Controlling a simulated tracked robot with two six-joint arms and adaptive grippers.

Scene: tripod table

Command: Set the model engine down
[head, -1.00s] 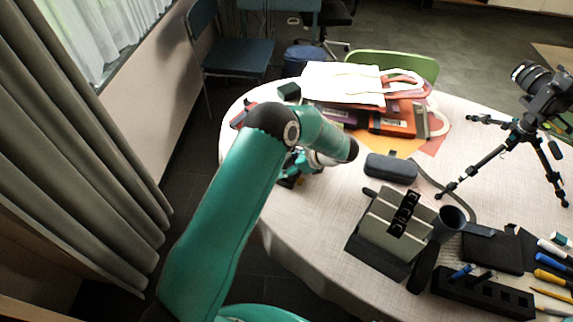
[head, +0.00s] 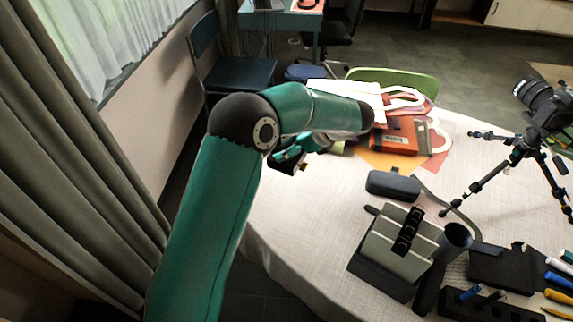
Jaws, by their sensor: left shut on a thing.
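My left arm rises from the bottom left and bends over to the right above the table. My left gripper (head: 290,154), teal and black, hangs below the forearm and points back to the left. It is shut on the model engine (head: 287,165), which shows only as a small dark piece with a yellow spot. My arm and gripper hide much of it. It is over the left part of the white-clothed round table (head: 290,215); I cannot tell whether it touches the cloth. My right gripper is not in view.
Left front cloth is clear. Right of the gripper are a dark case (head: 393,185) and a tablet-like stand (head: 395,250). Behind lie an orange box (head: 394,138) and a white bag (head: 350,92). A camera tripod (head: 515,150) stands at right.

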